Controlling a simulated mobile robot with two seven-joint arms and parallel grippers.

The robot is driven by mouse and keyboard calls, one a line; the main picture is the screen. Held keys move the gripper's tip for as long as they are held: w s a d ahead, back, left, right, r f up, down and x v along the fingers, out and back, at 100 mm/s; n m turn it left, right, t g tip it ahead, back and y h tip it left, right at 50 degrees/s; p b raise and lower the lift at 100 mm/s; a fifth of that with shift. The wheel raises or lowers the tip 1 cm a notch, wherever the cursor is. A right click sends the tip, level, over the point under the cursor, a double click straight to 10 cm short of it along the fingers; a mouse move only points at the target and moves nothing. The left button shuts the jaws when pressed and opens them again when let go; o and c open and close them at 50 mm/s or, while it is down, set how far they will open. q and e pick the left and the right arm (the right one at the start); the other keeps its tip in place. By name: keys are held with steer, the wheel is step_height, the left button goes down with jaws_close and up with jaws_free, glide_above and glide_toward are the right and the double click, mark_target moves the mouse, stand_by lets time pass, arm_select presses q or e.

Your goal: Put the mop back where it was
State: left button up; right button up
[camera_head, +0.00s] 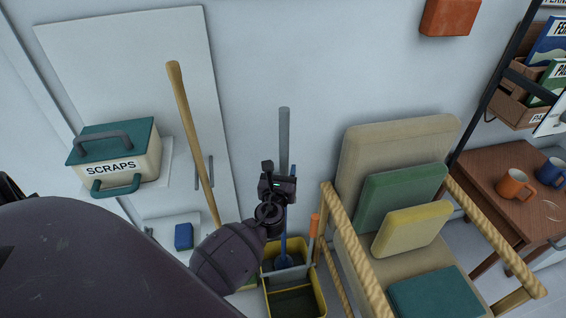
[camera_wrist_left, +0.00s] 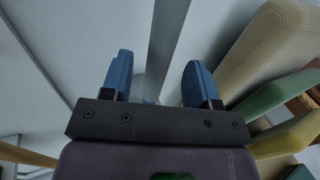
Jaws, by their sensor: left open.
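A long pole with a grey handle (camera_head: 284,135), which I take for the mop, stands near-upright against the wall. My left gripper and wrist hide its middle. Below them a blue shaft (camera_head: 283,252) runs into a yellow bucket (camera_head: 322,300); I cannot tell whether it is the same pole. My left gripper (camera_head: 280,168) is open in front of the grey handle. In the left wrist view, the grey pole (camera_wrist_left: 167,45) shows between the two blue fingertips (camera_wrist_left: 158,66), with gaps on both sides. My right gripper is not in view.
A wooden pole (camera_head: 190,130) leans left of the gripper. A scraps box (camera_head: 115,155) sits farther left. A rope-armed chair with cushions (camera_head: 400,200) stands close on the right. A brown table (camera_head: 500,165) with mugs stands beyond it. An orange-handled tool (camera_head: 314,228) is at the bucket.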

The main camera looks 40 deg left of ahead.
arm_select(q)
steer(key=s+d+f+n+g+h, duration=0.1)
steer(key=s+d+f+n+h, duration=0.1)
steer(key=s+n, duration=0.6)
steer(key=s+d+f+n+g+h, duration=0.2)
steer(key=s+d+f+n+h, duration=0.1)
steer(key=s+n, duration=0.6)
steer(key=s+d+f+n+g+h, duration=0.2)
steer(key=s+d+f+n+h, duration=0.1)
steer(key=s+n, duration=0.6)
steer(key=d+f+n, duration=0.1)
steer(key=n, duration=0.2)
steer(key=shift+s+n, duration=0.2)
steer(key=shift+n, duration=0.1)
